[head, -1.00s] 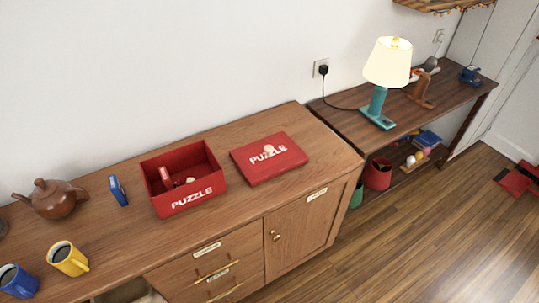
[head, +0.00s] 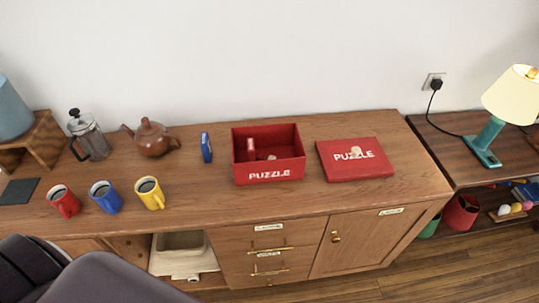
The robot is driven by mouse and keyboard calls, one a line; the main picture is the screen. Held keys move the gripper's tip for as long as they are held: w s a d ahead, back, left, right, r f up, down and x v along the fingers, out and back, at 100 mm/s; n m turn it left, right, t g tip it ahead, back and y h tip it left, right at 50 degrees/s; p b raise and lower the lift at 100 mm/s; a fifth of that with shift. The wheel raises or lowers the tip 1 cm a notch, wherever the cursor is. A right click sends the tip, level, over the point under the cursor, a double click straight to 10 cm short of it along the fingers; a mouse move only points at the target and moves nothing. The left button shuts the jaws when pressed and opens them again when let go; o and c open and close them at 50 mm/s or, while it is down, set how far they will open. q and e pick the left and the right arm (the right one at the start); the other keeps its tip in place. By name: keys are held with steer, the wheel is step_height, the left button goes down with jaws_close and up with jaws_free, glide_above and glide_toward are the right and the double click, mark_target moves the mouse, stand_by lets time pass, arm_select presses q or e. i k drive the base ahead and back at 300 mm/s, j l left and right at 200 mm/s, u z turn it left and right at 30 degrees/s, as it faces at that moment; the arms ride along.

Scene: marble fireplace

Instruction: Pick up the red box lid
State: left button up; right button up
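The red box lid (head: 344,170) with "PUZZLE" lettering lies flat on the wooden sideboard, toward its right end. A small pale knob-like piece shows on the lid's top near the lettering. The open red puzzle box (head: 269,176) stands just left of the lid, with a small gap between them; a few small pieces lie inside. Neither of my grippers shows in the head view.
Red, blue and yellow mugs (head: 150,193) stand front left on the sideboard (head: 300,200). A brown teapot (head: 152,138), a French press (head: 90,136) and a small blue item (head: 206,147) stand behind. A teal lamp (head: 487,140) is on the right-hand shelf.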

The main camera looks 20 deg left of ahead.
mark_target(362, 157)
steer(key=i+l, duration=0.15)
steer(key=l, duration=0.2)
steer(key=i+l+u, duration=0.1)
steer(key=l, duration=0.3)
steer(key=i+l, duration=0.15)
steer(key=l, duration=0.2)
steer(key=i+l, duration=0.15)
steer(key=l, duration=0.25)
steer(key=i+l+u, duration=0.1)
steer(key=l, duration=0.25)
